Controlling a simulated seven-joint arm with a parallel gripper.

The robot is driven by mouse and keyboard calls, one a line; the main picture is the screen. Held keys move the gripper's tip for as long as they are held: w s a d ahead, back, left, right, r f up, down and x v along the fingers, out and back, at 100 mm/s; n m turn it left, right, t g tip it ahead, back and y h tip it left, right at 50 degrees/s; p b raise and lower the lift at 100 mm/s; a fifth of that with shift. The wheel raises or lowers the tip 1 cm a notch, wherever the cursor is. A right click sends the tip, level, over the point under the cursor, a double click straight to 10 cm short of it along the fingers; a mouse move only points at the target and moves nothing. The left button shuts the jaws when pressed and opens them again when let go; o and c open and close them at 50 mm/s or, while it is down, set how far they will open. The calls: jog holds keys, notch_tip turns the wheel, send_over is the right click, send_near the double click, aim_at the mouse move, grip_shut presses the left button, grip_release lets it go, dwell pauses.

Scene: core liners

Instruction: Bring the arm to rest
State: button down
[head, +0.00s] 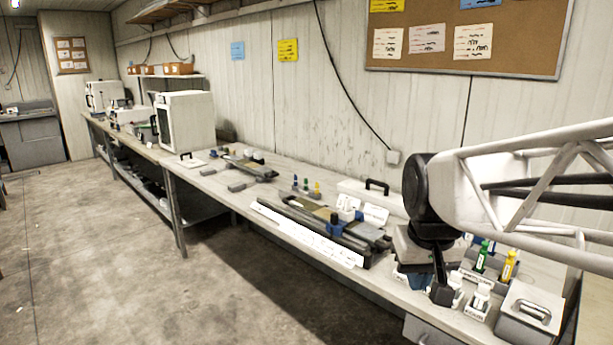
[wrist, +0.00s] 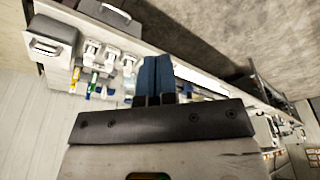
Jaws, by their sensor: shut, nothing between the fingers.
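My gripper (wrist: 158,76) shows in the wrist view as two blue fingers pressed together, with nothing between them. In the head view my arm comes in from the right, and my gripper (head: 416,278) hangs low over the near right end of the long workbench (head: 235,193). Its fingertips are hard to make out there. I cannot tell the exact gap between the fingertips and the bench.
Close by on the bench stand a grey box with a handle (head: 530,312), white-capped bottles (head: 480,298), a green vial (head: 481,257) and a yellow vial (head: 508,266). A dark core tray (head: 315,228) lies farther left. Open floor (head: 110,260) lies left of the bench.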

jog(key=s+f, duration=0.6)
jog(key=s, duration=0.5)
jog(key=shift+s+f, duration=0.15)
jog(key=shift+f, duration=0.1)
